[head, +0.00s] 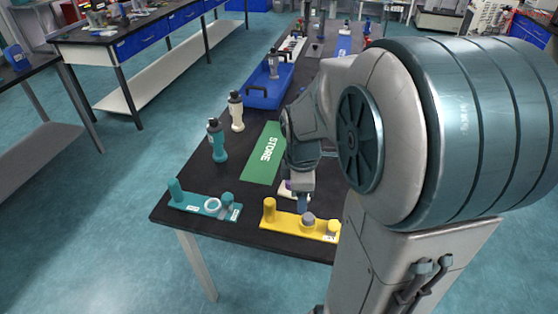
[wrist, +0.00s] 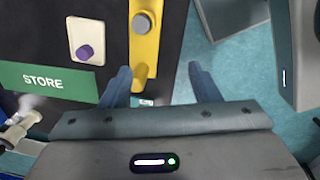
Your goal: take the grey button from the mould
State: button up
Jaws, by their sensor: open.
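The grey button (head: 308,219) is a small round piece on the yellow mould (head: 283,219), between a tall yellow post on the left and a shorter one on the right. In the wrist view the grey button (wrist: 143,22) shows from above near the top edge, on the yellow mould (wrist: 152,45). My gripper (wrist: 160,72) is open and empty, its blue fingers apart, with the lower end of the mould between them in the picture. In the head view my gripper (head: 302,203) hangs close behind the mould, left of the button. Its fingertips are partly hidden there.
A cream plate (wrist: 77,28) with a purple piece (wrist: 85,52) lies beside the mould. A teal mould (head: 190,201) with a white ring stands left. A green STORE mat (head: 262,165), two bottles and a blue tray (head: 262,97) lie farther back.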

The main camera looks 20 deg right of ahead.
jog(key=w+d+n+p, duration=0.2)
jog(key=d+n, duration=0.2)
jog(key=n, duration=0.3)
send_over(309, 217)
jog(key=shift+g+y, duration=0.3)
jog(key=shift+y, duration=0.1)
jog(key=f, duration=1)
jog(key=shift+s, duration=0.2)
jog(key=shift+w+f, duration=0.15)
jog(key=shift+f, duration=1.2)
jog(key=shift+w+f, duration=0.1)
jog(key=shift+f, duration=1.25)
jog(key=c, duration=1.1)
